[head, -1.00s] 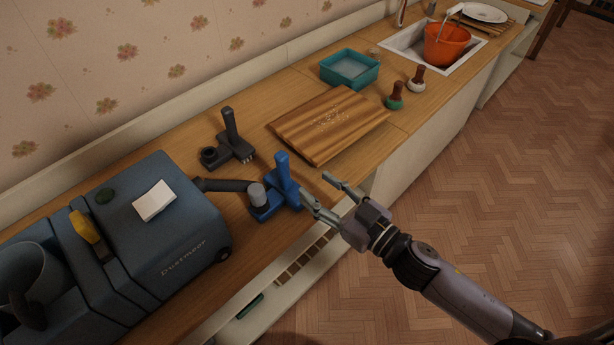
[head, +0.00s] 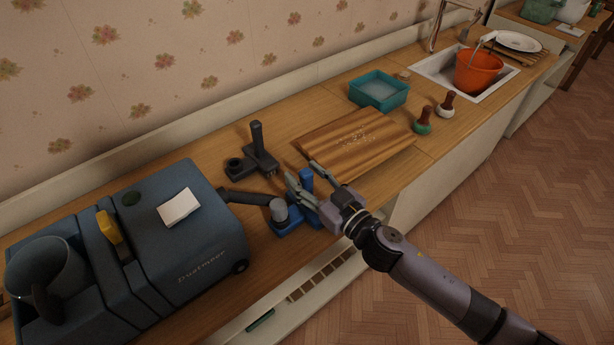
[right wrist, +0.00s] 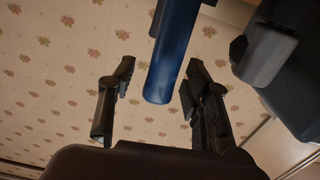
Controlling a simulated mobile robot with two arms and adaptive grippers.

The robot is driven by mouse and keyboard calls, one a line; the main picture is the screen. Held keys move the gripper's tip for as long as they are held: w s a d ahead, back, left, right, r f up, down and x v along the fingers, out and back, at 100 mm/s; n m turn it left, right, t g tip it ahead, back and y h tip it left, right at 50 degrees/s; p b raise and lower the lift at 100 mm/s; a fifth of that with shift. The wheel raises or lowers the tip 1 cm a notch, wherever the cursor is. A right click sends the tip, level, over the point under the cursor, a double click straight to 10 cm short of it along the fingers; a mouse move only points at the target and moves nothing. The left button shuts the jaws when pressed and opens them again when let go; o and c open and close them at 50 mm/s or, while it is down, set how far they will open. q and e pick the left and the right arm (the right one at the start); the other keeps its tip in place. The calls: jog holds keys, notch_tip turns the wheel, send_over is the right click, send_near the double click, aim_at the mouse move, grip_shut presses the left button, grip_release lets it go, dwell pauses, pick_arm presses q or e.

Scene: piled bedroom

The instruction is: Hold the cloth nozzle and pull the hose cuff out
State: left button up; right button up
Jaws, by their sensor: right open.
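The blue nozzle (head: 287,225), which I take as the cloth nozzle, sits on the wooden counter with its blue handle upright. The grey cuff (head: 279,210) at the end of the dark hose (head: 246,198) is seated on its left side. My right gripper (head: 302,172) is open, its fingers reaching around the blue handle and partly hiding it. In the right wrist view the handle (right wrist: 172,60) stands between the two open fingers, and no contact shows. My left gripper is not in view.
The blue-grey vacuum (head: 190,250) stands on the left of the counter. A dark nozzle (head: 257,160) lies just behind the blue one. A cutting board (head: 350,140), teal basin (head: 378,90) and two brushes (head: 424,120) are to the right. The counter's front edge is close.

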jog(key=shift+c, duration=0.4)
grip_shut()
jog(key=c, duration=0.8)
grip_release()
grip_shut()
